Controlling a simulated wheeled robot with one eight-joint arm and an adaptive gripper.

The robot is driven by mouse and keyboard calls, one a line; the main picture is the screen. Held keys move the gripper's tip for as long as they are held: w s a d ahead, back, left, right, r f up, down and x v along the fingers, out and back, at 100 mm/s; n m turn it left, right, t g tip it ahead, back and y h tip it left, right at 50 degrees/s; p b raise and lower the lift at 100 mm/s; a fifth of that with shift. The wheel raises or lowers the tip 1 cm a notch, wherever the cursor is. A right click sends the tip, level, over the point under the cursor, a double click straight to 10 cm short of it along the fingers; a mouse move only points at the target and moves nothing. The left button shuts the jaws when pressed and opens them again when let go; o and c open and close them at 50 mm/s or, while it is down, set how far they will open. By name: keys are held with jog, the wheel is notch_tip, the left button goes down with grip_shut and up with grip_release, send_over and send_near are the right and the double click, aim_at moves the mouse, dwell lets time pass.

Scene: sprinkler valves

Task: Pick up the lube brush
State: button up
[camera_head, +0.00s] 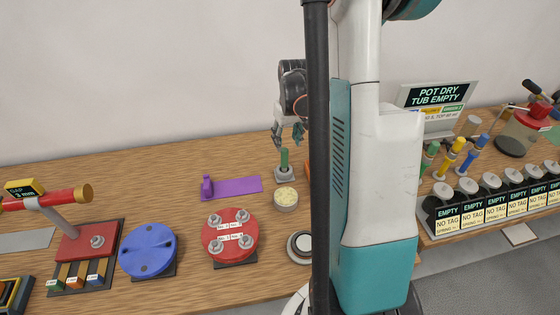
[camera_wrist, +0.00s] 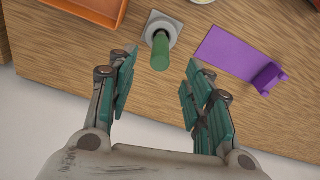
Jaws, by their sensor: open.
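The lube brush appears to be the green upright handle (camera_head: 284,158) standing in a small grey holder (camera_head: 285,173) at the back of the table. In the wrist view the green handle (camera_wrist: 160,50) rises from the square grey base (camera_wrist: 152,24). Its bristle end is not visible. My gripper (camera_head: 288,140) is above the handle. In the wrist view my open gripper (camera_wrist: 158,78) has its teal fingers spread, with the handle lying between and just beyond the tips. The fingers hold nothing.
A purple plate with an upright tab (camera_wrist: 228,52) lies right of the handle in the wrist view, and an orange tray (camera_wrist: 92,10) lies left. A round yellowish tub (camera_head: 285,197) stands in front of the holder. A red disc (camera_head: 230,233) and blue disc (camera_head: 148,251) are nearer.

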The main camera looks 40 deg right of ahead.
aim_at(284, 158)
jog(key=f, duration=0.3)
jog(key=w+f+b, duration=0.1)
jog(key=f, duration=0.3)
jog(key=w+f+b, duration=0.1)
jog(key=f, duration=0.3)
jog(key=shift+d, duration=0.3)
jog(key=shift+r, duration=0.1)
grip_shut()
